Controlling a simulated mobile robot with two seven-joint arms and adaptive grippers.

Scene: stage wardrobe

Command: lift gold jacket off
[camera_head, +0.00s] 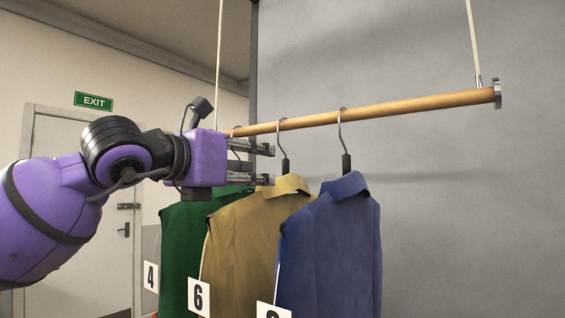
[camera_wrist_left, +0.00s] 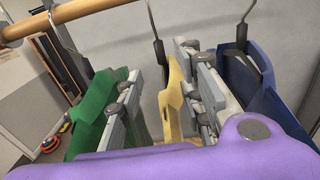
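The gold jacket (camera_head: 245,235) hangs from the wooden rail (camera_head: 400,107) between a green and a blue jacket. Its dark-necked hanger (camera_head: 284,163) hooks over the rail. A card with a 6 (camera_head: 199,297) is on it. My left gripper (camera_head: 271,165) reaches in from the left just below the rail, its fingers pointing toward the gold jacket's hanger neck. In the left wrist view the fingers are spread, with the gold jacket (camera_wrist_left: 174,98) and its hanger neck (camera_wrist_left: 161,52) in the gap. I see no finger closed on it. My right gripper is not in view.
The green jacket (camera_head: 183,245) hangs close on the left, partly behind my gripper. The blue jacket (camera_head: 335,235) hangs close on the right. The rail hangs by cords (camera_head: 473,40); its right part is bare. A grey wall (camera_head: 470,220) stands behind.

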